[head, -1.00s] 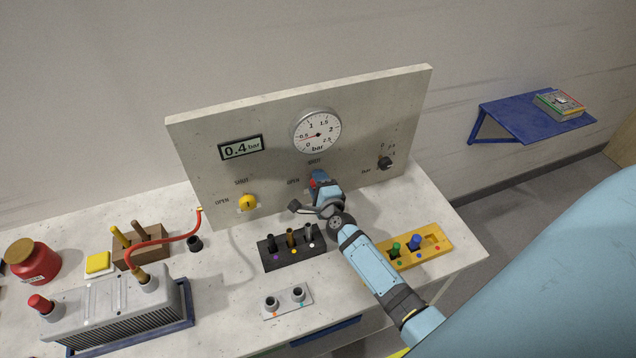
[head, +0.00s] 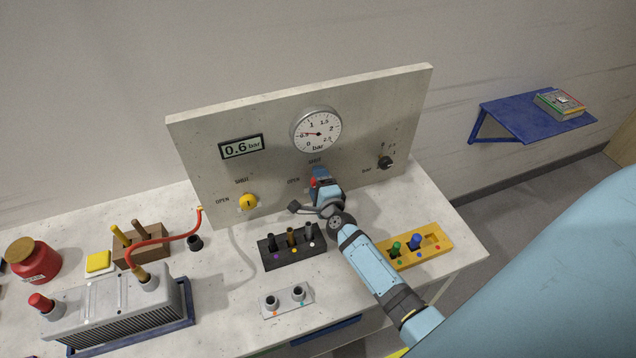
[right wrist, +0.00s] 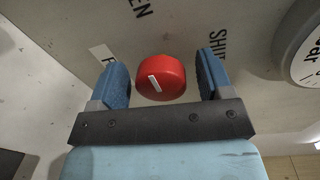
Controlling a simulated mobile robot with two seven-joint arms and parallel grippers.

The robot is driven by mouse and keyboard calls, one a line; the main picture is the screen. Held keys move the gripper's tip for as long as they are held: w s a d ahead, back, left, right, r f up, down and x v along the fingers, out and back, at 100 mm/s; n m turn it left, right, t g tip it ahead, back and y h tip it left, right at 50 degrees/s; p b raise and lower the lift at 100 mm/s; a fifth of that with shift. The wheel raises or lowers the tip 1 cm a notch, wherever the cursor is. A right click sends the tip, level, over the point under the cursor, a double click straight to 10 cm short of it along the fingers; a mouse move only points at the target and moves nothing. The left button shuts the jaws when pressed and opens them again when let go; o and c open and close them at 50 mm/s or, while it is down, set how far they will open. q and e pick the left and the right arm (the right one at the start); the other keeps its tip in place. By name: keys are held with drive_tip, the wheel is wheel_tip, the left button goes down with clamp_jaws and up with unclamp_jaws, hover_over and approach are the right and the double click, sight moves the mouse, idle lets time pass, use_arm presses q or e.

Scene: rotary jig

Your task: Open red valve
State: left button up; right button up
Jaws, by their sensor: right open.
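The red valve (right wrist: 161,78) is a round red knob with a white pointer line on the upright panel. In the right wrist view it sits between the two blue fingers of my right gripper (right wrist: 162,82), which is open. A gap shows on each side of the knob. The line lies at a slant, between the OPEN and SHUT lettering. In the head view my right gripper (head: 319,177) is at the panel, and only a sliver of the red valve (head: 313,183) shows beside it. My left gripper is not in view.
A black holder (head: 292,250) and a yellow tray (head: 440,247) stand close to my right arm.

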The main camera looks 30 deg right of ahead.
drive_tip(key=f+v, duration=0.1)
drive_tip(key=v, duration=1.2)
drive_tip(key=shift+s+r, duration=0.4)
drive_tip(key=shift+r, duration=0.05)
